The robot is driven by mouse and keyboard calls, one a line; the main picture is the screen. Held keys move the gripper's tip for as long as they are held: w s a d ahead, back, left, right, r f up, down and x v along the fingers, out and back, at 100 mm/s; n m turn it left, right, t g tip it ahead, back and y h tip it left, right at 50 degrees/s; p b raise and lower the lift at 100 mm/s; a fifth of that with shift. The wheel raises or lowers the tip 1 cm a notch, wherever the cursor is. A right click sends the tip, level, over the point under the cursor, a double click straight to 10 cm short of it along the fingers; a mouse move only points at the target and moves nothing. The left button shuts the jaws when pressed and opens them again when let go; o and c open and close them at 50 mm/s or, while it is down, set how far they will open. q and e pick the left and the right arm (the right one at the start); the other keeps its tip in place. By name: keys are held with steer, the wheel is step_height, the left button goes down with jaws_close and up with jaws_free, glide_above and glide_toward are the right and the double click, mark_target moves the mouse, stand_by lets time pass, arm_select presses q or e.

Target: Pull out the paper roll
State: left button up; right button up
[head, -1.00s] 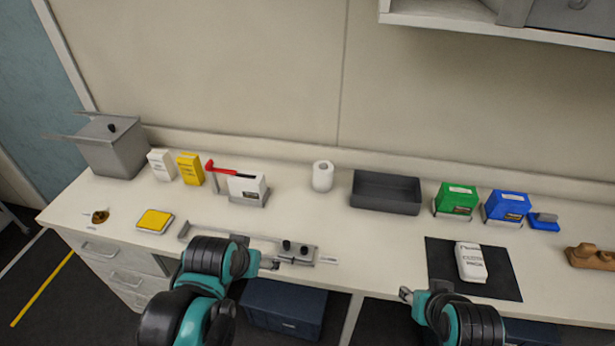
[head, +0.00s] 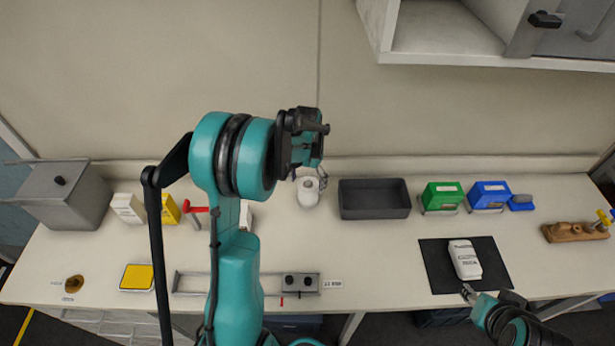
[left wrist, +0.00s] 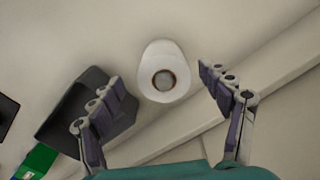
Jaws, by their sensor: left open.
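The white paper roll (head: 308,192) stands upright on the bench near the wall, left of the dark grey tray. My left gripper (head: 312,150) is raised above and behind it in the head view, with its arm crossing the middle of the picture. In the left wrist view the roll (left wrist: 164,72) shows from above, its round core hole facing me. The open fingers of my left gripper (left wrist: 160,95) lie on either side of it, apart from it. My right gripper (head: 468,290) is low at the bench's front edge, near the black mat; its jaws are too small to judge.
The dark grey tray (head: 374,213) stands close to the roll's right. Green (head: 441,196) and blue (head: 490,195) boxes stand farther right. A white pack (head: 464,259) lies on the black mat (head: 437,268). A wall cabinet (head: 450,38) hangs at upper right. Bench space before the tray is clear.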

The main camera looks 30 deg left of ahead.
mark_target(306, 186)
arm_select(q)
step_height(306, 186, down, 7)
steer(key=shift+a+b, duration=0.15)
steer(key=shift+b, duration=0.4)
steer(key=c, duration=1.3)
steer(key=shift+o, duration=0.2)
steer(key=shift+r, duration=0.2)
steer(key=shift+r+p, duration=0.35)
steer(key=shift+r, duration=0.2)
steer(key=shift+r, duration=0.2)
steer(key=shift+r+p, duration=0.35)
steer(key=shift+r, duration=0.2)
steer(key=shift+r, duration=0.2)
